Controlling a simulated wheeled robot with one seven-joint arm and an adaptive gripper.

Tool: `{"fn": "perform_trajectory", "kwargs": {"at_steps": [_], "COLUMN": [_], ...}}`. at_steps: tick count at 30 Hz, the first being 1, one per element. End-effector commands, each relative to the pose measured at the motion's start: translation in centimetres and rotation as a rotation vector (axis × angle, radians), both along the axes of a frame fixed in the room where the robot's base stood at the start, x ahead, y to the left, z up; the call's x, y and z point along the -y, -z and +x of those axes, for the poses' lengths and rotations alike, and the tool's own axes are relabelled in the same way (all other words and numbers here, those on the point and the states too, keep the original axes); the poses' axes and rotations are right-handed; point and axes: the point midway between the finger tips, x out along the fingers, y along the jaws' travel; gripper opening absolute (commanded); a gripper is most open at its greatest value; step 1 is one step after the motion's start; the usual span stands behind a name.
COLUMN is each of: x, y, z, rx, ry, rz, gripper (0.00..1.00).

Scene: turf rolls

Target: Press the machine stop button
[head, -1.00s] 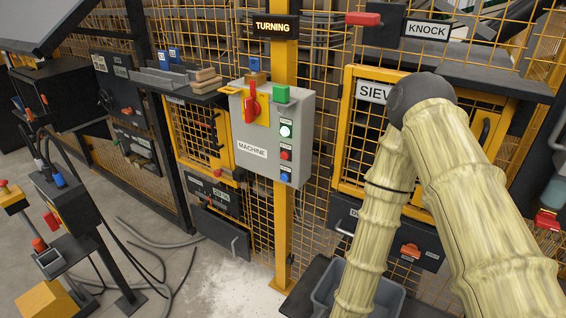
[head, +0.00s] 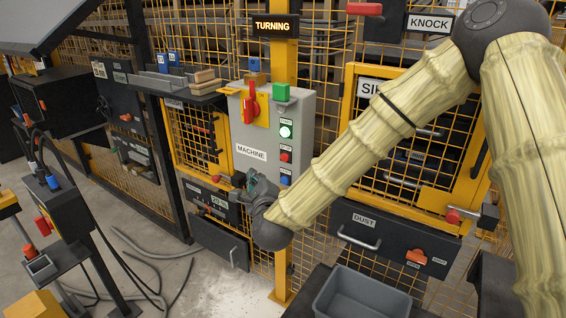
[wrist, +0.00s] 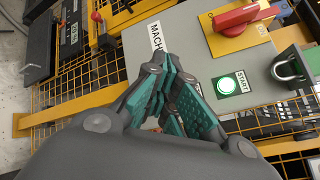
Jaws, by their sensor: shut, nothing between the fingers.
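The grey machine box (head: 301,113) hangs on a yellow post and bears a MACHINE label (head: 251,151). Its right column holds a lit green button (head: 286,131), a red button (head: 285,157) below it, and a blue button (head: 285,180) lowest. The red button's small label is unreadable. In the wrist view the lit button (wrist: 229,87) reads START; I cannot make out the red button there. My gripper (head: 254,180) is shut and empty by the box's lower left, left of the blue button. Its closed fingers (wrist: 166,82) show in the wrist view; contact with the box is unclear.
A red rotary handle (head: 250,104) on a yellow plate sits at the box's upper left. Yellow mesh fencing lies behind. A dark DUST drawer (head: 385,236) and a grey bin (head: 362,299) stand at lower right.

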Motion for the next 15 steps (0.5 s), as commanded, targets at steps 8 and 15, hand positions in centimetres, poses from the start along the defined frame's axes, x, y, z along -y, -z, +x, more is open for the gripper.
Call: {"fn": "perform_trajectory", "kwargs": {"at_steps": [8,15], "x": [-0.15,-0.03], "y": [-0.99,-0.98], "z": [0.23,0.37], "rx": [0.013,0.013], "ry": [0.008,0.008], "rz": [0.035,0.033], "gripper": [0.00,0.00]}}
